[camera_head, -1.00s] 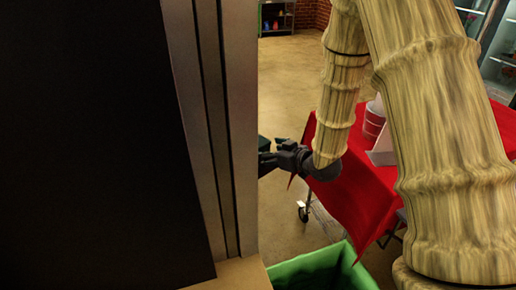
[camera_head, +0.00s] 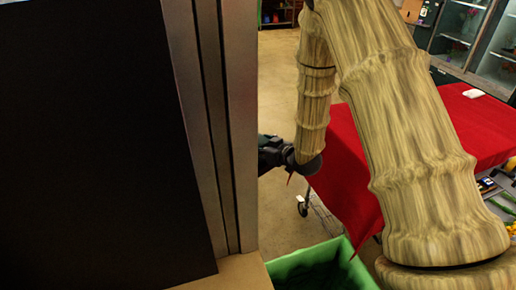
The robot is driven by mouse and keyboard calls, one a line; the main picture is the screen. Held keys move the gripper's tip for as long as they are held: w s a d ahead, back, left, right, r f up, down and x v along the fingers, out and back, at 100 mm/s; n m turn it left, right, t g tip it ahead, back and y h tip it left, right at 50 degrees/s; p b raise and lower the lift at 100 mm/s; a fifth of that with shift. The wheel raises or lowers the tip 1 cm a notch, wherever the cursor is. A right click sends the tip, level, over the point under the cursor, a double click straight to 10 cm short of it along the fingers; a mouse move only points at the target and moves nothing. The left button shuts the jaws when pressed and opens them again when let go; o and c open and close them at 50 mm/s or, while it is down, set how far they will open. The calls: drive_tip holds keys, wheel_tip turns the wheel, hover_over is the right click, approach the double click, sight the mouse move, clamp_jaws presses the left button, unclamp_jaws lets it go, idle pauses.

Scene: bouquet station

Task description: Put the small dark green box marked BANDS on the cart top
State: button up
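My gripper (camera_head: 270,152) shows at the end of my arm, left of the red-covered table. Its fingers are mostly hidden behind the upright panel edge on the left, so I cannot tell whether they are open or shut. The small dark green box marked BANDS cannot be made out now; any part near the fingers is hidden. A red cloth (camera_head: 352,180) covers a table-like stand with a caster wheel (camera_head: 302,208) below it. I cannot tell whether this is the cart.
A large dark panel with a metal frame (camera_head: 242,130) blocks the left half. A green bin (camera_head: 309,268) stands at the bottom. A small white item (camera_head: 473,93) lies on the red cloth. Glass-fronted cabinets (camera_head: 468,30) stand at the back right. Open floor (camera_head: 278,85) lies beyond the gripper.

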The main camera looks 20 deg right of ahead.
drive_tip(key=c, duration=1.3)
drive_tip(key=shift+r, duration=0.1)
